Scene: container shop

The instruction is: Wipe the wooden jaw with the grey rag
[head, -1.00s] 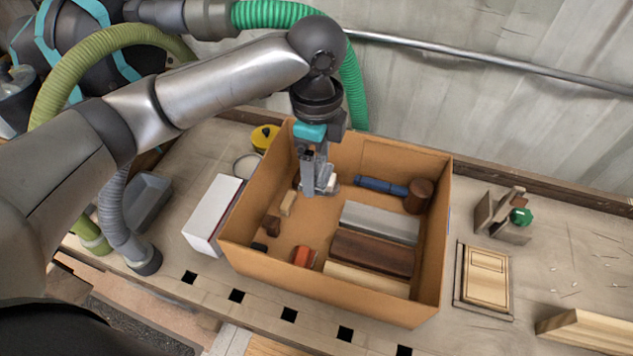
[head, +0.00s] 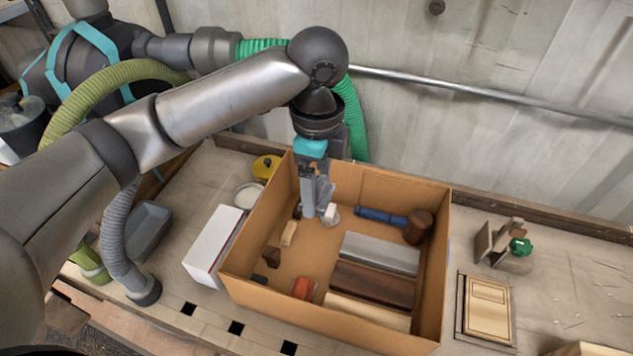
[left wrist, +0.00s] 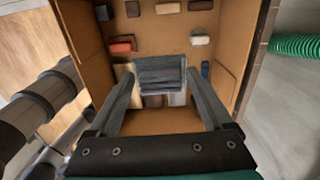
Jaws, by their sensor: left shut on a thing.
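My left gripper (head: 318,205) is shut on the grey rag, which shows as a folded dark grey piece (left wrist: 160,73) between the fingertips in the left wrist view. In the head view the gripper hangs inside the cardboard box (head: 262,305), and the fingers mostly hide the rag. A small vise-like holder with wooden jaws (head: 484,242) and a green knob (head: 521,247) stands on the bench right of the box, apart from the gripper. I take one of these as the wooden jaw. My right gripper is not in view.
The box holds a mallet (head: 417,228), a white block (head: 331,214), a red block (head: 304,288), and long grey and brown bars. A wooden panel (head: 486,308) lies right of the box. A white box (head: 213,245) stands left. Bench around the holder is mostly clear.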

